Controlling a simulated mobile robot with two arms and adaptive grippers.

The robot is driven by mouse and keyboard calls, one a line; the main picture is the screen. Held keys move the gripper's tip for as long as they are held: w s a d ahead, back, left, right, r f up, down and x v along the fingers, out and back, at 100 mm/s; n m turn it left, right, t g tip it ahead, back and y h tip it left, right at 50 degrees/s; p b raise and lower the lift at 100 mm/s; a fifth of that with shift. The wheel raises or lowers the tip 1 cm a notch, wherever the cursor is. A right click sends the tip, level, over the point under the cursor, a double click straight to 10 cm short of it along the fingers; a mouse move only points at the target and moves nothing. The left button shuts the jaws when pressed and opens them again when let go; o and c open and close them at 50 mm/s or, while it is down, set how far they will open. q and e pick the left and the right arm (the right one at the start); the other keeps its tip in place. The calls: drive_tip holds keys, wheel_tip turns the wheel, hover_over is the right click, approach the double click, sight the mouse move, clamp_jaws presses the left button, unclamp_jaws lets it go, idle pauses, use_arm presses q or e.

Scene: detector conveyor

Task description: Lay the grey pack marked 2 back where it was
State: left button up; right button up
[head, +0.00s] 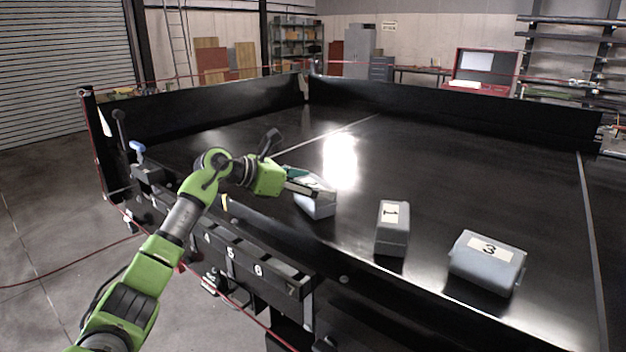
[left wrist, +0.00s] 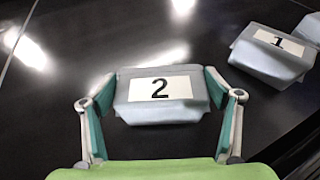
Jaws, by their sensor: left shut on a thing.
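The grey pack marked 2 (head: 316,203) is at the left gripper on the black conveyor bed, left of the other packs. In the left wrist view the pack marked 2 (left wrist: 162,110) sits between the two fingers, its label facing the camera. My left gripper (head: 305,184) is shut on it, with a finger on each side in the left wrist view (left wrist: 160,92). The head view does not show clearly whether the pack touches the surface. My right gripper is not in view.
The grey pack marked 1 (head: 392,229) stands to the right of the held pack. The grey pack marked 3 (head: 487,262) lies further right. Black walls (head: 430,103) bound the bed (head: 440,165); its middle and back are clear. Numbered bins (head: 250,262) line the front edge.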

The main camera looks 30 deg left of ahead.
use_arm(q)
drive_tip(key=shift+s, duration=0.1)
drive_tip(key=o, duration=1.4)
drive_tip(key=shift+f, duration=0.2)
drive_tip(key=shift+o, duration=0.2)
drive_tip(key=shift+r, duration=0.15)
drive_tip(key=shift+s+a, duration=0.1)
drive_tip(key=b+v, duration=0.5)
drive_tip(key=v, duration=0.6)
drive_tip(key=shift+s+r, duration=0.2)
drive_tip(key=shift+s, duration=0.15)
drive_tip(key=shift+a, duration=0.15)
